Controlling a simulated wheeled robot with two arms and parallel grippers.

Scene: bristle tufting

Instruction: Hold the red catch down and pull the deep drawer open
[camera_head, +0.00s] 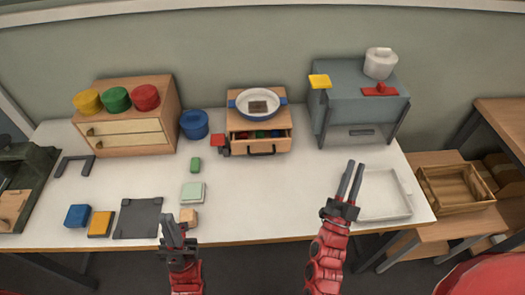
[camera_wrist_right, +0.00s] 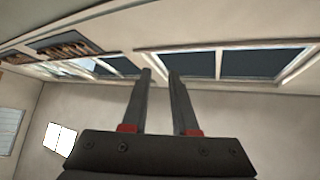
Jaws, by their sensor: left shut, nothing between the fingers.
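The small wooden cabinet (camera_head: 279,117) stands at the back middle of the table. Its drawer (camera_head: 272,147) sticks out a little, with a dark handle on the front and coloured pieces showing inside. My left gripper (camera_head: 172,220) is shut and empty near the table's front edge, well in front of the catch. My right gripper (camera_head: 354,170) is open and empty over the front right of the table, apart from the drawer; its fingers show in the right wrist view (camera_wrist_right: 160,75).
A blue and white dish (camera_head: 258,101) sits on the cabinet. A blue round container (camera_head: 194,124) stands left of the catch. A grey box (camera_head: 350,110) with yellow and red pads stands to the right. The table before the drawer is clear.

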